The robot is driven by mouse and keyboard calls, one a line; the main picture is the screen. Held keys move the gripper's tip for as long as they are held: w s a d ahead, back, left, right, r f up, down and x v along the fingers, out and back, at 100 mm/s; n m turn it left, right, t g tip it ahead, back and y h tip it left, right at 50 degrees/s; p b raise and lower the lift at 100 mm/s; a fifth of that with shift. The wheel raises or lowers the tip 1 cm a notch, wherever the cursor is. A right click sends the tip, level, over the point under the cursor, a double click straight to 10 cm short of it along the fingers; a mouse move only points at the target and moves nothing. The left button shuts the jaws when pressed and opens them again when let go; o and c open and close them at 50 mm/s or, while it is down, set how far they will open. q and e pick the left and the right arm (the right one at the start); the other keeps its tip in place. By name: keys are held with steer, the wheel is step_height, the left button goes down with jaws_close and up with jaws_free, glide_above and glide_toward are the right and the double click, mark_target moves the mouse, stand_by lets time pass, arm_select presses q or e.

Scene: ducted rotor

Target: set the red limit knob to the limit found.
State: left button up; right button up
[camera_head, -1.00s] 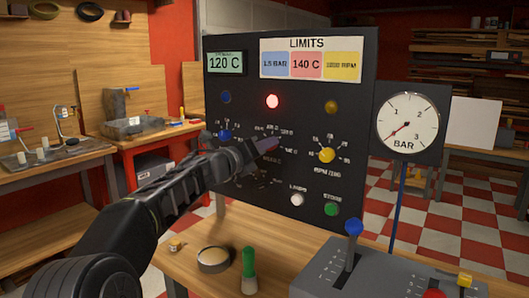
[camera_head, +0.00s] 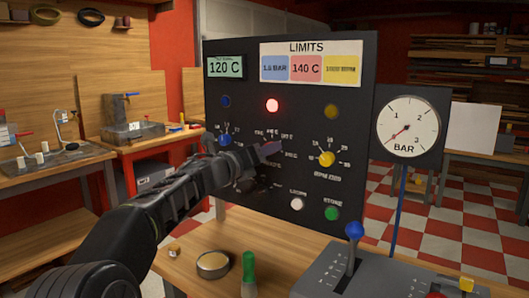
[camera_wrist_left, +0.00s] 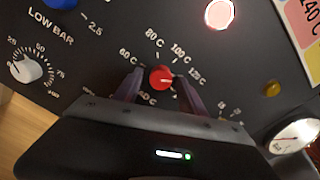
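The red limit knob (camera_wrist_left: 162,77) sits on the dark panel (camera_wrist_left: 100,60), ringed by labels including 60, 80, 100 and 120 C. In the wrist view my left gripper (camera_wrist_left: 162,90) has its two fingers on either side of the knob, with visible gaps. I cannot tell clearly where its pointer aims. In the head view my left gripper (camera_head: 268,150) is in front of the panel (camera_head: 240,115) and hides the knob. The LIMITS card (camera_head: 311,62) has a red field reading 140 C. The display (camera_head: 226,66) reads 120 C. My right gripper is not in view.
A red lamp (camera_head: 272,105) is lit above the knob. A yellow knob (camera_head: 327,158) and a blue knob (camera_head: 225,140) flank it. A bar gauge (camera_head: 408,127) stands right of the panel. A lever box (camera_head: 385,275) and a green-handled object (camera_head: 249,272) are on the bench.

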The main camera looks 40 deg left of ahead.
arm_select(q)
steer(key=shift+s, duration=0.1)
steer(key=s, duration=0.7)
steer(key=shift+s, duration=0.3)
stand_by(0.5)
